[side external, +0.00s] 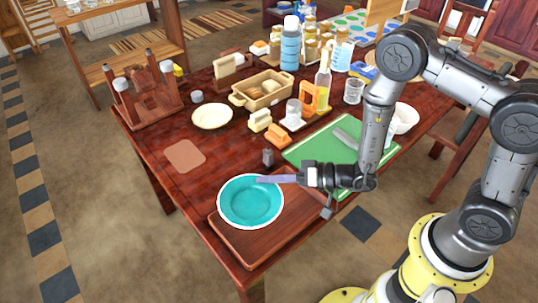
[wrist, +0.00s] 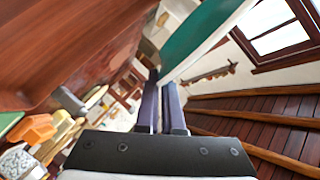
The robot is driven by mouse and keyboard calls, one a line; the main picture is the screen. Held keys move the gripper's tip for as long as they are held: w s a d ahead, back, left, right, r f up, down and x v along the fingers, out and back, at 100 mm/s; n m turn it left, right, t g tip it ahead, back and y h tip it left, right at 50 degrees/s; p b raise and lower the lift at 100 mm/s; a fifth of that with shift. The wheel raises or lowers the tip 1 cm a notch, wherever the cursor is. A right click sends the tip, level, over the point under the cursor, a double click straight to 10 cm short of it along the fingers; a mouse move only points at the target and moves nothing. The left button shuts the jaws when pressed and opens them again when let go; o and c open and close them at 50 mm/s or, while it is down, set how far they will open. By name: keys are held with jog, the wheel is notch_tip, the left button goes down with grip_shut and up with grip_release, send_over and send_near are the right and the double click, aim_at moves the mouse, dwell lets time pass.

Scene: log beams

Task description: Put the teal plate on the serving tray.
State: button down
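The teal plate (side external: 250,203), with a white rim, appears in front of the serving tray in the side view. The tray is a brown wooden board (side external: 262,246) at the table's near corner. My gripper (side external: 264,180) comes in from the right with its fingers at the plate's upper rim. In the wrist view the plate (wrist: 200,38) runs edge-on down between my two fingers (wrist: 161,84), which are closed on its rim. Brown wood, likely the tray (wrist: 55,40), shows at left with a gap to the plate, so the plate looks raised above it.
A green cutting board (side external: 305,150) lies behind my gripper. A cream plate (side external: 212,116), a brown square mat (side external: 185,156), a handled basket (side external: 262,92), bottles and an orange block (side external: 277,136) stand farther back. The table is bare left of the tray.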

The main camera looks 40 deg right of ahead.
jog(key=shift+f, duration=4.5)
jog(key=shift+f, duration=0.45)
